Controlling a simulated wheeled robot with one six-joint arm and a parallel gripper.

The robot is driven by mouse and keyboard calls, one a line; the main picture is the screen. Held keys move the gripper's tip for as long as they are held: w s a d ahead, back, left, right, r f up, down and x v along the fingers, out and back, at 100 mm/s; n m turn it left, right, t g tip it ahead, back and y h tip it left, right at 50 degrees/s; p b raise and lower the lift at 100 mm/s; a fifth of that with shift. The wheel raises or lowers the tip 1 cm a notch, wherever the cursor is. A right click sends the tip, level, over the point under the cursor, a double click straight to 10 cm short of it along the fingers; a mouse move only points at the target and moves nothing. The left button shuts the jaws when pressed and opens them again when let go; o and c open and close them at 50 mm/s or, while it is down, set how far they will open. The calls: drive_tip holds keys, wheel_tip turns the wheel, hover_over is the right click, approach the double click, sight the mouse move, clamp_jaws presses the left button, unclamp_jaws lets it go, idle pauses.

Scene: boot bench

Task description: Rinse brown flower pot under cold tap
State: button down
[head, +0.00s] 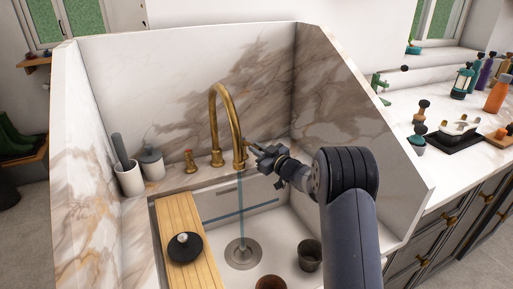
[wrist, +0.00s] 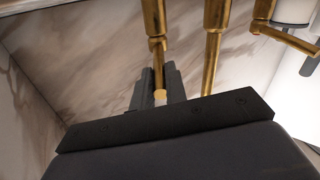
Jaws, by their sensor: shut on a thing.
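A brass tap (head: 213,125) with a curved spout stands at the back of the white sink. A thin blue stream of water (head: 241,205) falls from it to the round drain (head: 243,253). My gripper (head: 258,152) is at the tap's right side, shut on a small brass tap handle; the wrist view shows the handle (wrist: 158,94) between the fingers (wrist: 158,80). A reddish-brown pot (head: 270,284) is cut off at the bottom of the head view, apart from the stream. A dark grey-brown pot (head: 309,256) stands in the sink to the drain's right.
A wooden board (head: 175,225) lies across the sink's left side with a round black object (head: 185,248) on it. A white cup (head: 128,178) and a grey lidded jar (head: 152,163) stand at the back left. Marble walls (head: 340,130) enclose the sink. Bottles crowd the right counter.

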drive_tip(key=shift+r, duration=0.1)
drive_tip(key=c, duration=1.4)
unclamp_jaws()
drive_tip(key=shift+c, duration=0.2)
drive_tip(key=v, duration=1)
drive_tip(key=shift+s+d+b, duration=0.25)
drive_tip(key=shift+s+b, duration=0.05)
drive_tip(key=x, duration=1)
drive_tip(key=shift+w+a+p, duration=0.3)
drive_tip(key=shift+a+f+b, duration=0.1)
drive_tip(key=shift+f+b, duration=0.1)
drive_tip(key=shift+b, duration=0.1)
drive_tip(key=shift+r+h, duration=0.15)
drive_tip(key=shift+h, duration=0.15)
